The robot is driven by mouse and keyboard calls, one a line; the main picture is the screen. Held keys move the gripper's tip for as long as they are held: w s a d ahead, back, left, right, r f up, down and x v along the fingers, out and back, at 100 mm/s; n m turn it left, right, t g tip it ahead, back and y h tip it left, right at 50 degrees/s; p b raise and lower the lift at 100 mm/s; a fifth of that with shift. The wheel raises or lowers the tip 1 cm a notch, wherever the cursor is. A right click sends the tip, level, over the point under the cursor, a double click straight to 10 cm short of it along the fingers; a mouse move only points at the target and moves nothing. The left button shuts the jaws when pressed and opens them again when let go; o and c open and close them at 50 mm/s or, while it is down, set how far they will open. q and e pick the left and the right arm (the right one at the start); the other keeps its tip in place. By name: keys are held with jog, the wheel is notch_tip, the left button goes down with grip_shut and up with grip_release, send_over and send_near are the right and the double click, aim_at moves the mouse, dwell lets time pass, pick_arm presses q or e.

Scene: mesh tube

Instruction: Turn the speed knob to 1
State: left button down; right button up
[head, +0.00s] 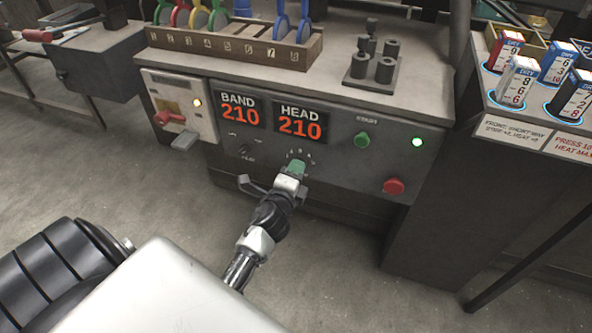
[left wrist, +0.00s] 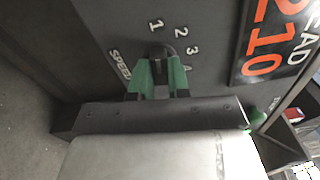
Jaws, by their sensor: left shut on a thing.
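The dark speed knob (left wrist: 162,49) sits on the grey panel between the green fingers of my left gripper (left wrist: 160,72) in the left wrist view. The fingers are shut on it from both sides. The printed digits 1 to 4 arc around the knob, beside the word SPEED (left wrist: 120,66). I cannot tell which digit the knob points to. In the head view my left gripper (head: 296,168) is at the panel front (head: 340,170), below the HEAD display, and the fingers hide the knob. My right gripper is not in view.
The BAND display (head: 239,109) and HEAD display (head: 300,121) both read 210. A green button (head: 362,139), a lit green lamp (head: 417,142) and a red button (head: 394,187) are to the right. A red switch (head: 170,117) is at the left.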

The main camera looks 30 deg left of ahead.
pick_arm(q)
jog(key=shift+f, duration=0.1)
jog(key=c, duration=1.1)
grip_release()
jog(key=shift+s, duration=0.15)
jog(key=v, duration=1)
jog(key=shift+s+d, duration=0.15)
jog(key=shift+s, duration=0.1)
